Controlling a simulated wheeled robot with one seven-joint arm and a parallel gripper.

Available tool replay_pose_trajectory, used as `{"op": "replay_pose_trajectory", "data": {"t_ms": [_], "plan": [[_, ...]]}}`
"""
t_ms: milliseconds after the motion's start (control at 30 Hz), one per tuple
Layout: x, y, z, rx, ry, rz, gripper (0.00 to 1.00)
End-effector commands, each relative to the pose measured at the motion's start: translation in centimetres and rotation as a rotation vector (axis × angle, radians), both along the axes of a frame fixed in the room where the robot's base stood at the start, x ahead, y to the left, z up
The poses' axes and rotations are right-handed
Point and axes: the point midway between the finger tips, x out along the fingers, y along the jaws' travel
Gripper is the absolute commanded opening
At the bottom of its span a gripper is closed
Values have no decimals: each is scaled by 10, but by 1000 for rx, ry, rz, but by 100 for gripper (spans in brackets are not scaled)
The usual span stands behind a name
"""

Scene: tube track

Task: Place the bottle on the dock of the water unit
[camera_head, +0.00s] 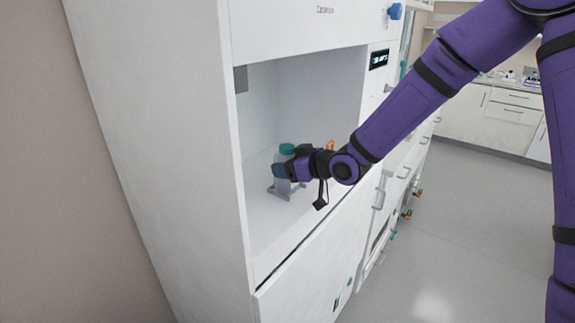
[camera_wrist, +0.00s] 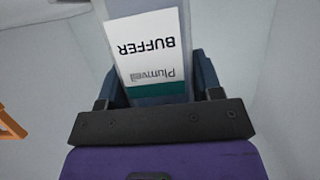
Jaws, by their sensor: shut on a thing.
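A clear bottle with a teal cap (camera_head: 287,149) stands about upright inside the white recess of the water unit (camera_head: 262,112). My gripper (camera_head: 284,171) reaches in from the right and is shut on the bottle's body. In the wrist view the bottle's white label (camera_wrist: 145,48) reads "BUFFER" and shows upside down between my two dark blue fingers. A grey dock (camera_head: 285,195) shows low under the bottle on the recess floor. I cannot tell whether the bottle's base touches it.
The recess has side walls, a back wall and a front edge. An orange part (camera_head: 331,145) shows behind my wrist, and an orange part (camera_wrist: 10,124) shows at the left in the wrist view. A small display (camera_head: 379,59) is on the panel right of the opening.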

Motion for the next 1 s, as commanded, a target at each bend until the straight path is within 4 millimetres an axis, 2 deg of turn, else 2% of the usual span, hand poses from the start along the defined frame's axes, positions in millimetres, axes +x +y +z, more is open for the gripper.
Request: {"op": "replay_pose_trajectory", "data": {"t_ms": [300, 333, 433, 800, 1000], "plan": [[0, 0, -2, 0, -1, 0, 29], [0, 0, -2, 0, -1, 0, 62], [0, 0, -2, 0, -2, -1, 85], [-1, -1, 2, -1, -2, 0, 85], [-17, -24, 12, -3, -3, -3, 85]]}}
